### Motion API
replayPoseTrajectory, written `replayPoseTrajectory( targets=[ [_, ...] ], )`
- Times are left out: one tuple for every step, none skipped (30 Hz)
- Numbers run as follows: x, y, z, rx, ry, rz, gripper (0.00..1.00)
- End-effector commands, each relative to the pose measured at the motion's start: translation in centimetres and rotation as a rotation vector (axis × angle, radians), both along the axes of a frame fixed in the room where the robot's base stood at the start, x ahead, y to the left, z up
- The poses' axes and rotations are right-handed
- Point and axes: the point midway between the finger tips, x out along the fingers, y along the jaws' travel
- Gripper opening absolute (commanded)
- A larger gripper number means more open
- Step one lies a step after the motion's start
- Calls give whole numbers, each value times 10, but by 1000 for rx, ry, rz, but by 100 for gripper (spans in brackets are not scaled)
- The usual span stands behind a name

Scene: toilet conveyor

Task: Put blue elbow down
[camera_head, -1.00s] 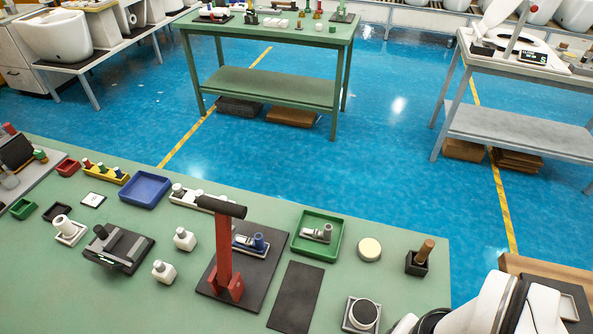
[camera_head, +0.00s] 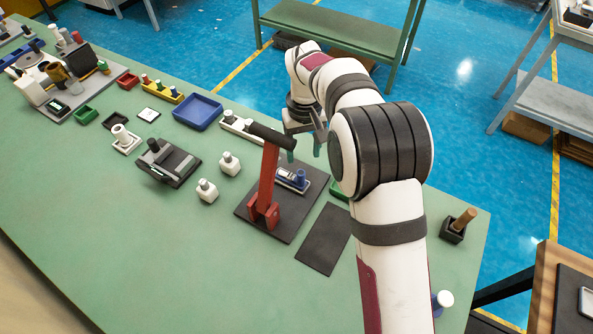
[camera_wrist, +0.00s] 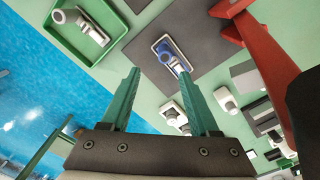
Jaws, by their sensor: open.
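The blue elbow (camera_head: 299,178) sits in a small pale holder (camera_head: 286,180) on the dark base plate (camera_head: 284,228) of the red press (camera_head: 267,180). In the wrist view the blue elbow (camera_wrist: 171,57) lies just beyond my fingertips, towards the right finger. My gripper (camera_head: 304,155) hangs beyond the holder in the head view, near the table's far edge. In the wrist view my gripper (camera_wrist: 160,74) has its two green fingers wide apart with nothing between them. The fingers look apart from the elbow.
A green tray (camera_wrist: 68,45) with a grey elbow (camera_wrist: 82,22) is at the wrist view's upper left; my arm mostly hides it in the head view. A black mat (camera_head: 323,240) lies beside the press. White bottles (camera_head: 229,163) stand left. The table's front left is clear.

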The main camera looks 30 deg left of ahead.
Motion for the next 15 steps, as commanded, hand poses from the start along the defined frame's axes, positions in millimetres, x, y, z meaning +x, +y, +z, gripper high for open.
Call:
replayPoseTrajectory(
  targets=[
    [0,0,-8,-1,1,0,62],
    [0,-1,-12,-1,0,0,62],
    [0,-1,-16,-1,1,0,62],
    [-1,0,-19,-1,1,0,62],
    [-2,0,-24,-1,1,0,62],
    [-4,0,-32,-2,2,-1,62],
    [-6,0,-38,-2,2,0,62],
    [-8,1,-44,-2,2,-1,62],
    [-10,1,-52,-2,2,-2,62],
    [-9,1,-58,-1,1,-2,62],
    [-9,1,-62,-1,1,-2,62],
    [-9,1,-66,-1,1,-2,62],
    [-9,1,-68,0,0,-2,62],
    [-9,1,-69,1,-1,-2,62],
    [-9,1,-70,1,-1,-3,62]
  ],
)
